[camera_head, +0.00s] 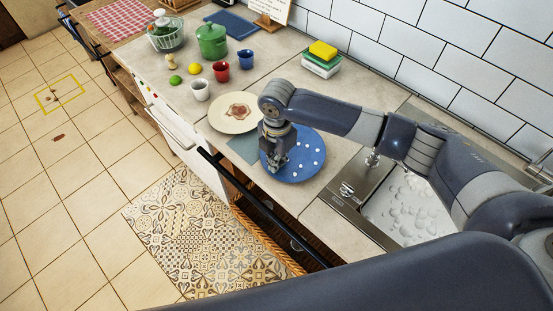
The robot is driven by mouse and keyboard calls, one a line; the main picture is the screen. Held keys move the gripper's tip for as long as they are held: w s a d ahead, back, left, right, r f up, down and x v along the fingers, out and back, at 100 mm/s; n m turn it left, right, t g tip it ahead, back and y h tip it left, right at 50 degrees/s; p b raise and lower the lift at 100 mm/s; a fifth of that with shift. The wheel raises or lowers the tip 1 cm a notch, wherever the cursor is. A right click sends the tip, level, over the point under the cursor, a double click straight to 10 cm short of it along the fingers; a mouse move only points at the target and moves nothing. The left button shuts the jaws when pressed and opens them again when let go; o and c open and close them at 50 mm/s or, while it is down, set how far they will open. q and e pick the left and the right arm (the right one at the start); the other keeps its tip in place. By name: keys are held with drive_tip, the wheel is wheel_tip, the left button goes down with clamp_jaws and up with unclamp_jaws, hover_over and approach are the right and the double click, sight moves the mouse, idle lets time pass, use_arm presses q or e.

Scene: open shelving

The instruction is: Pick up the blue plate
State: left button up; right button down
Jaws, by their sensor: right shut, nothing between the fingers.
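The blue plate (302,160) with white dots lies on the counter, left of the sink. My right gripper (274,168) points down over the left part of the plate and hides some of it. Its fingers are shut with nothing between them. I cannot tell whether the fingertips touch the plate. My left gripper is not in view.
A cream plate (222,112) with a brown pattern lies just left of the blue plate. A sink (403,205) with white foam is on the right. A tiled wall bounds the counter.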

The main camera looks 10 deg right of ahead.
sight(267, 179)
drive_tip(key=shift+s+f, duration=0.1)
drive_tip(key=s+a+p, duration=0.2)
drive_tip(key=a, duration=0.1)
drive_tip(key=shift+s+a, duration=0.15)
drive_tip(key=shift+a, duration=0.15)
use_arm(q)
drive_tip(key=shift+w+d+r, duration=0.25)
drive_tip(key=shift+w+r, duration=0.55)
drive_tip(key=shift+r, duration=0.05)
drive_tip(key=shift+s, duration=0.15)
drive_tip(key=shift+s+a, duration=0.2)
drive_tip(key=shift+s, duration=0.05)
